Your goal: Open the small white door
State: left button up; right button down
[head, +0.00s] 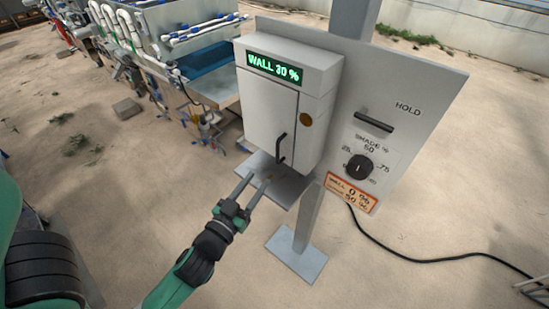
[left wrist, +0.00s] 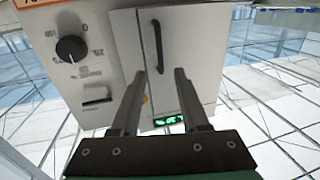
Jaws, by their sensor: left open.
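The small white door (head: 264,112) is the front of a white box under a green display reading "WALL 30 %". It looks shut, flush with the box. A black bar handle (head: 282,148) stands upright low on it, near a vertical seam. My left gripper (head: 255,180) is open and empty, below and in front of the handle, apart from it. In the left wrist view, seen upside down, the handle (left wrist: 158,47) lies ahead of the gap between the fingertips (left wrist: 160,72), on the door (left wrist: 192,50). My right gripper is not in view.
The box hangs on a grey panel (head: 425,85) on a post. A grey shelf (head: 257,165) juts out below the box. A black cable (head: 420,257) runs along the sandy ground.

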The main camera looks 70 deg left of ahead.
aim_at(277, 153)
pick_arm(q)
jog(key=p+x, duration=0.1)
jog(key=x, duration=1)
jog(key=shift+w+p, duration=0.15)
jog(key=shift+p, duration=0.15)
jog(key=shift+c, duration=0.3)
grip_shut()
dwell(0.4)
